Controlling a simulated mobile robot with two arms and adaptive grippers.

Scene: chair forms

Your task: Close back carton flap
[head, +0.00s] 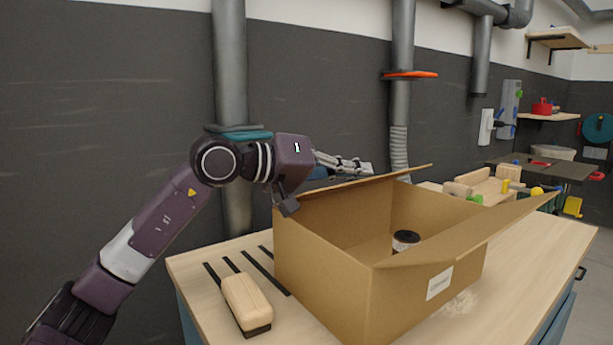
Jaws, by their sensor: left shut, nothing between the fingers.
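The open cardboard carton (320,270) stands on the wooden workbench. Its back flap (370,183) is raised along the far edge and tilts outward, away from the opening. A front flap (475,232) sticks up and out toward the right. A dark cup with a lid (405,240) is inside the carton. My left gripper (366,169) reaches in from the left, behind and just above the back flap. Its fingers are shut and empty. I cannot tell whether they touch the flap. My right gripper is not in view.
A wooden block-like brush (246,303) and several dark strips lie on the workbench (210,262) left of the carton. Wooden toy parts (485,186) stand behind it on the right. Grey pipes (230,80) run down the dark wall behind my arm.

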